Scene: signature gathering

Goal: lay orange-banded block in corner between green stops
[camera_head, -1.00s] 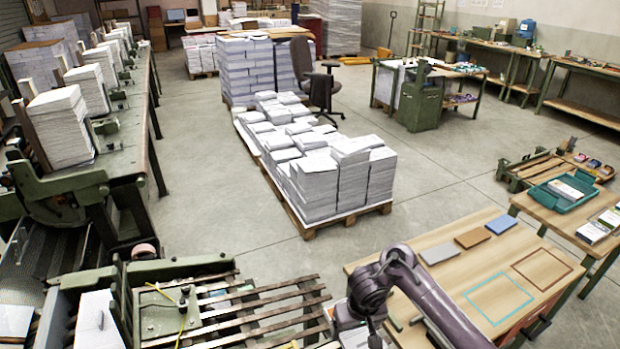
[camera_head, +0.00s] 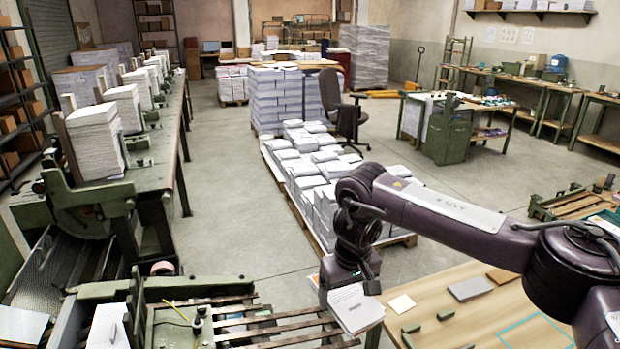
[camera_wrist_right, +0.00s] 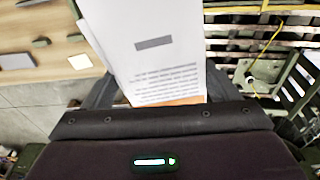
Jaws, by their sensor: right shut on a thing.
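The orange-banded block (camera_head: 355,309) is a white printed stack held in my right gripper (camera_head: 348,284), off the left end of the wooden table. In the right wrist view the block (camera_wrist_right: 150,50) sticks out from between the fingers. Its orange band (camera_wrist_right: 185,101) shows close to the gripper. Small dark green stops (camera_head: 446,314) stand on the table, and another green stop (camera_head: 411,328) is to their left. The block is apart from them. They also show in the right wrist view (camera_wrist_right: 40,42). My left gripper is in neither current view.
The wooden table (camera_head: 455,332) carries a cream pad (camera_head: 402,304), a grey block (camera_head: 470,289), a brown block (camera_head: 502,276) and a teal outline (camera_head: 540,333). A slatted green-framed rack (camera_head: 270,325) lies below and left of the held block. A pallet of paper stacks (camera_head: 312,180) stands behind.

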